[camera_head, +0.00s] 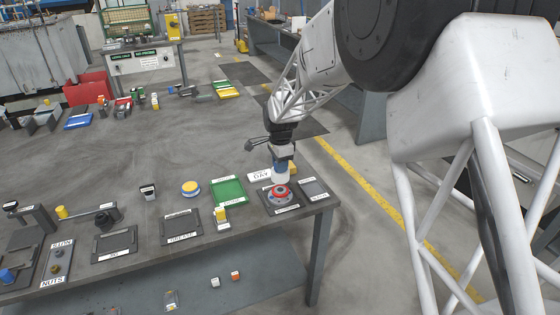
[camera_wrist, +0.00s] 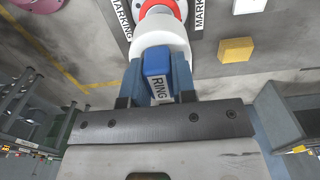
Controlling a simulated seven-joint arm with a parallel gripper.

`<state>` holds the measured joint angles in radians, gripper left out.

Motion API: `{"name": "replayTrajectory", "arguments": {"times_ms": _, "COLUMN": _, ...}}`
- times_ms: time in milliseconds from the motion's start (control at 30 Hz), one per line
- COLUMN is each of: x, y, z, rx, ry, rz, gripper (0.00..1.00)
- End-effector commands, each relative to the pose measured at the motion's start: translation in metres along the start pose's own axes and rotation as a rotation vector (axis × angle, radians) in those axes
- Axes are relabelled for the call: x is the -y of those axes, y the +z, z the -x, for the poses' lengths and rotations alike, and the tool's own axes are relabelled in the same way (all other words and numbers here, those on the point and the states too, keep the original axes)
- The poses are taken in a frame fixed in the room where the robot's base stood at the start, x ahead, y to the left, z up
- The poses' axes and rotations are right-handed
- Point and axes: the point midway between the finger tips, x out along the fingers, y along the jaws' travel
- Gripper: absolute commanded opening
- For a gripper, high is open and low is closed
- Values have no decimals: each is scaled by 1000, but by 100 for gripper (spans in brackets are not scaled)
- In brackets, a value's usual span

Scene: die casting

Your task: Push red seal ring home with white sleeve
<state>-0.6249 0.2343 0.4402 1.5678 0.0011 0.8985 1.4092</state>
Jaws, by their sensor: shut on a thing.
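My gripper (camera_head: 281,158) is shut on the blue handle (camera_wrist: 158,66) of the white sleeve, which carries a label reading RING. The white sleeve (camera_wrist: 160,38) points away from the fingers in the wrist view, and its lower end (camera_head: 281,176) shows below the gripper in the head view. The red seal ring (camera_head: 280,190) is on a round grey part on a dark plate at the table's right end. In the wrist view the red ring (camera_wrist: 178,9) shows partly at the top edge, just beyond the sleeve. I cannot tell whether sleeve and ring touch.
A green tray (camera_head: 228,192) and a small yellow-and-white block (camera_head: 221,216) are left of the plate. A grey labelled plate (camera_head: 314,187) lies to its right, near the table edge. A yellow block (camera_wrist: 236,49) shows in the wrist view. A grease plate (camera_head: 181,227) lies farther left.

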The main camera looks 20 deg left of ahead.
Motion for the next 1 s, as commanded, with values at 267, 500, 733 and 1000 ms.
{"name": "replayTrajectory", "arguments": {"times_ms": 267, "x": 0, "y": 0, "z": -20, "rx": 0, "ry": 1, "rz": 0, "gripper": 0}}
{"name": "replayTrajectory", "arguments": {"times_ms": 500, "x": 0, "y": 0, "z": -36, "rx": 0, "ry": 1, "rz": 0, "gripper": 0}}
{"name": "replayTrajectory", "arguments": {"times_ms": 733, "x": 0, "y": 0, "z": -44, "rx": 0, "ry": 0, "rz": 0, "gripper": 0}}
{"name": "replayTrajectory", "arguments": {"times_ms": 1000, "x": 0, "y": 0, "z": -46, "rx": 0, "ry": 0, "rz": 0, "gripper": 0}}
